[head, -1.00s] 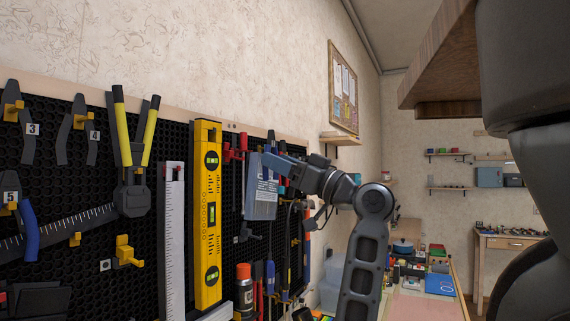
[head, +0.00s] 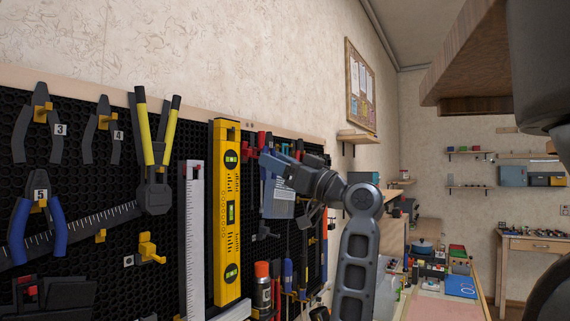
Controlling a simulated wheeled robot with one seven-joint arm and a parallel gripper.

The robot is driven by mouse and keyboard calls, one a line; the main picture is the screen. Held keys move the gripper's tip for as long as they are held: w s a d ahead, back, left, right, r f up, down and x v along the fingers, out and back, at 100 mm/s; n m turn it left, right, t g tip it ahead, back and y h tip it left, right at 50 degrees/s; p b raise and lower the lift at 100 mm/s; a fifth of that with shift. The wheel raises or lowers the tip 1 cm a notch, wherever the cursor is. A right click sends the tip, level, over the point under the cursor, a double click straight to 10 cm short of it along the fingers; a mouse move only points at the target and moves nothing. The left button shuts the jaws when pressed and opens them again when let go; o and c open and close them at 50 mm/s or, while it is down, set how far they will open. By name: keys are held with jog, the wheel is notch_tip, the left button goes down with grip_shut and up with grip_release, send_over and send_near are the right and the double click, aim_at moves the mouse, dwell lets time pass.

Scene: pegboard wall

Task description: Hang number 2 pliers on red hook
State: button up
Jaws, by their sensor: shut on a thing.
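My gripper (head: 276,160) is at the right part of the pegboard, seen from the side, its fingers pointing left toward the board. It is shut on what seems to be the number 2 pliers, mostly hidden by the fingers. A dark tip (head: 269,141) above the fingers may be part of them. No number 2 label is readable. Red hooks (head: 262,141) show just behind and above the fingers, partly covered. I cannot tell whether the pliers touch a hook.
Pliers numbered 3 (head: 40,100), 4 (head: 103,122) and 5 (head: 40,195) hang at left on the pegboard (head: 75,100). A yellow hook (head: 148,248) is empty.

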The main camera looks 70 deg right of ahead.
jog(key=shift+w+d+f+b, duration=0.15)
jog(key=shift+w+f+b, duration=0.05)
jog(key=shift+w, duration=0.4)
jog(key=shift+w+d+f+b, duration=0.15)
jog(key=shift+w+b, duration=0.1)
jog(key=shift+w, duration=0.4)
jog(key=shift+w+d+f+b, duration=0.15)
jog(key=shift+w+f+b, duration=0.05)
jog(key=shift+w, duration=0.4)
jog(key=o, duration=1.1)
jog(key=shift+o, duration=0.2)
jog(key=b+v, duration=0.2)
jog(key=v, duration=0.5)
jog(key=shift+s+f, duration=0.2)
jog(key=shift+s, duration=0.15)
jog(key=shift+a, duration=0.15)
